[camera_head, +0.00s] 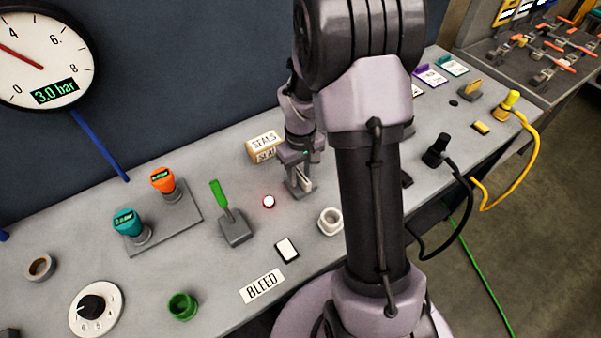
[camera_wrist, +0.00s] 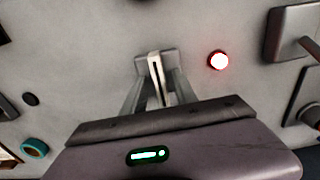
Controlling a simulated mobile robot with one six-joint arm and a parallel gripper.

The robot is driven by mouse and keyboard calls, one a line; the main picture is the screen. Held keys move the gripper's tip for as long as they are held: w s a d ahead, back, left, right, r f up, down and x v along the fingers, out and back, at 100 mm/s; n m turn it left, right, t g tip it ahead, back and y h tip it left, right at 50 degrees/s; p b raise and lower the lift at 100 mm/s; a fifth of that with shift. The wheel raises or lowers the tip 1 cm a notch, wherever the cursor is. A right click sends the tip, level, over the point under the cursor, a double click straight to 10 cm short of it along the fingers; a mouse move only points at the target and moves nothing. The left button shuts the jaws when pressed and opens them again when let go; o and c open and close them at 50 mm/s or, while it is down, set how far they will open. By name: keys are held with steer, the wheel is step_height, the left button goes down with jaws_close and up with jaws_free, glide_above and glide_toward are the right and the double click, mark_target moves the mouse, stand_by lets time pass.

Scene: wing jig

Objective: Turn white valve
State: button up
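The white valve has a pale upright lever (camera_head: 307,183) on a small grey base on the bench top, and it is partly hidden by my gripper in the head view. In the wrist view the white lever (camera_wrist: 155,72) stands between my two fingers, with its grey base just beyond the fingertips. My gripper (camera_head: 300,187) is down over the valve. In the wrist view my gripper (camera_wrist: 158,88) looks open, with a finger on each side of the lever and narrow gaps beside it. Whether a finger touches the lever is hard to tell.
A lit red-white lamp (camera_head: 268,201) and a green-lever valve (camera_head: 233,225) stand to the left. A white ring (camera_head: 330,221) sits to the right front. A SEALS box (camera_head: 264,146) stands behind. Orange (camera_head: 163,181) and teal (camera_head: 127,223) knobs are further left. The gauge (camera_head: 40,55) reads 3.0 bar.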

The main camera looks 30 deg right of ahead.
mark_target(300, 174)
step_height(300, 174, up, 17)
steer(key=p, duration=0.5)
steer(key=shift+r+p, duration=0.2)
steer(key=shift+p, duration=0.1)
